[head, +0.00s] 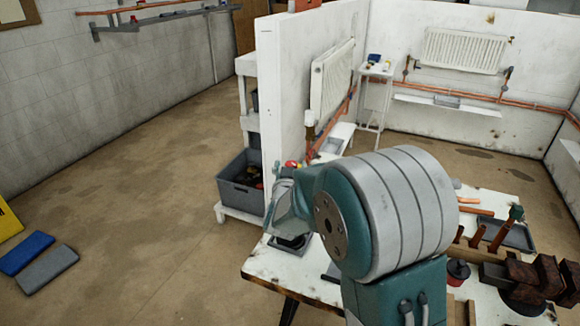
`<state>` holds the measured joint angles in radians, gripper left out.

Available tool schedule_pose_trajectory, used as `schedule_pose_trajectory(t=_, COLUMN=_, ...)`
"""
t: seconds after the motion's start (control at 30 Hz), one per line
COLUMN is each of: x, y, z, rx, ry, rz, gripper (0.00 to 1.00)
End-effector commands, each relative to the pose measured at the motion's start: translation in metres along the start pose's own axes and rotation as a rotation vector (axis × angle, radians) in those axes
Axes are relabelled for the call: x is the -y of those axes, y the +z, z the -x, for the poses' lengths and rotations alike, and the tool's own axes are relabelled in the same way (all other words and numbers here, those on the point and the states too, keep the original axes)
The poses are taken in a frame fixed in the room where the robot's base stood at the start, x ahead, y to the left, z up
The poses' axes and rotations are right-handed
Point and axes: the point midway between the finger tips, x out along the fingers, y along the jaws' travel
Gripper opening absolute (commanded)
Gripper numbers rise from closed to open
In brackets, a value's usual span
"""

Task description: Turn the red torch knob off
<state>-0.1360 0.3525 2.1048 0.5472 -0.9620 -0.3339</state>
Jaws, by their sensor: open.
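A small red rounded thing (291,164) shows just above my arm, near the end of the white partition. It is too small and too partly hidden to tell whether it is the torch knob. No torch body can be made out. My large teal and grey arm joint fills the middle of the view, over the white workbench (262,266). My gripper cannot be made out past my arm. A dark, flat-looking item (291,243) lies at the bench's left end, partly covered by my arm.
Copper pipe pieces (478,235), a dark tray (510,236) and a red and black pot (458,271) are on the bench at right. A grey crate (240,185) stands beside the white partition (285,90).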

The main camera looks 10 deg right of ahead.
Motion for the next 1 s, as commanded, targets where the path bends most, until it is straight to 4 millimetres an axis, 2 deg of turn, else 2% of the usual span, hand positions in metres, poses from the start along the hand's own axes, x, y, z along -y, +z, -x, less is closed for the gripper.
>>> schedule_pose_trajectory(t=0.17, x=0.0004, y=0.0001, z=0.0, rx=0.0, ry=0.0, rz=0.001, gripper=0.8)
schedule_pose_trajectory(t=0.2, x=0.0008, y=0.0, z=0.0001, rx=0.0, ry=0.0, rz=0.001, gripper=0.76)
schedule_pose_trajectory(t=0.37, x=0.001, y=0.0001, z=0.0003, rx=0.0, ry=0.0, rz=0.001, gripper=0.04)
schedule_pose_trajectory(t=0.4, x=0.001, y=0.0001, z=0.0003, rx=0.0, ry=0.0, rz=0.001, gripper=0.0)
schedule_pose_trajectory(t=1.0, x=0.0012, y=0.0008, z=0.0001, rx=0.001, ry=0.009, rz=0.002, gripper=0.0)
